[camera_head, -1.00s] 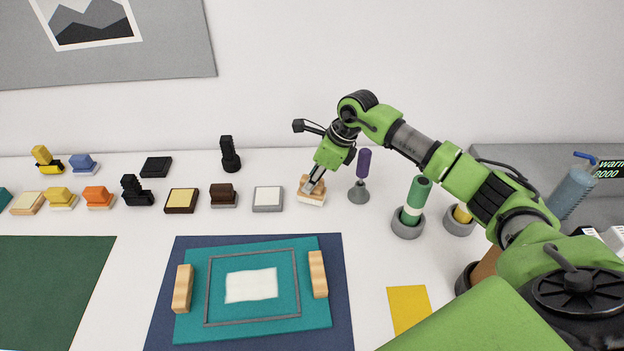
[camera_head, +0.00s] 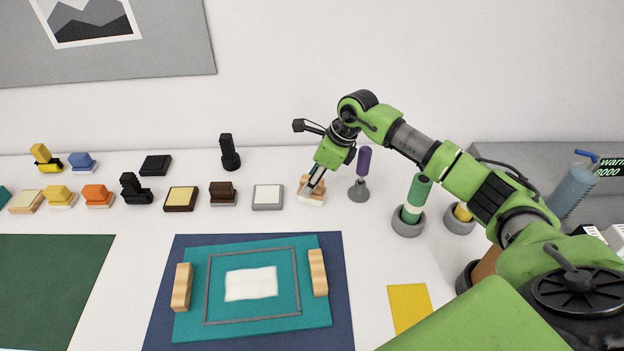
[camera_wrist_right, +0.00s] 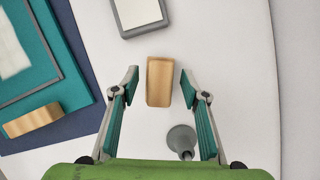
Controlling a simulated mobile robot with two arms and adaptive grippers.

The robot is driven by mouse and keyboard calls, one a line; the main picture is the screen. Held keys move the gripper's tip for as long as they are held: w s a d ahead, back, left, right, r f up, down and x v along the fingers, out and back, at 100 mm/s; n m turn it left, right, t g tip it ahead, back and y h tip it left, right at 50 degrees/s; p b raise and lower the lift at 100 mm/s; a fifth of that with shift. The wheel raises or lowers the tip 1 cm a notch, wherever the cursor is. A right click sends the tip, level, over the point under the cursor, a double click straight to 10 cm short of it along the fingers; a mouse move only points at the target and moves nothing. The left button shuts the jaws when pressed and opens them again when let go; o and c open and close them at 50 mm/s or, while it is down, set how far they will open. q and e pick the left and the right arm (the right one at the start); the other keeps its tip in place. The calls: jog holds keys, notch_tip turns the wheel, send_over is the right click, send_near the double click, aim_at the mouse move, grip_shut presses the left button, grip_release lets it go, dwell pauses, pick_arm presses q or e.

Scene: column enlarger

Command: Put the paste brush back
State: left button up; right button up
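The paste brush, as I take it, is a block-like brush with a light wooden handle and a pale base (camera_head: 312,198). It stands upright on the white table, at the right end of the front row of brushes and pads. In the right wrist view its wooden top (camera_wrist_right: 159,82) lies between the two fingers of my right gripper (camera_wrist_right: 159,84). The fingers are open, with a gap on each side of the wood. In the head view the right gripper (camera_head: 315,186) points down over the brush and partly hides it. My left gripper is not in view.
A purple-handled tool in a grey holder (camera_head: 359,190) stands just right of the brush. A white-topped grey pad (camera_head: 267,198) lies to its left. A green cylinder in a grey cup (camera_head: 411,218) stands farther right. A teal board (camera_head: 190,325) lies in front.

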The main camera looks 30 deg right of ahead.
dwell(0.5)
jog(key=p+v, duration=0.4)
jog(key=v, duration=0.4)
dwell(1.3)
dwell(0.3)
jog(key=v, duration=1.2)
jog(key=shift+w, duration=0.1)
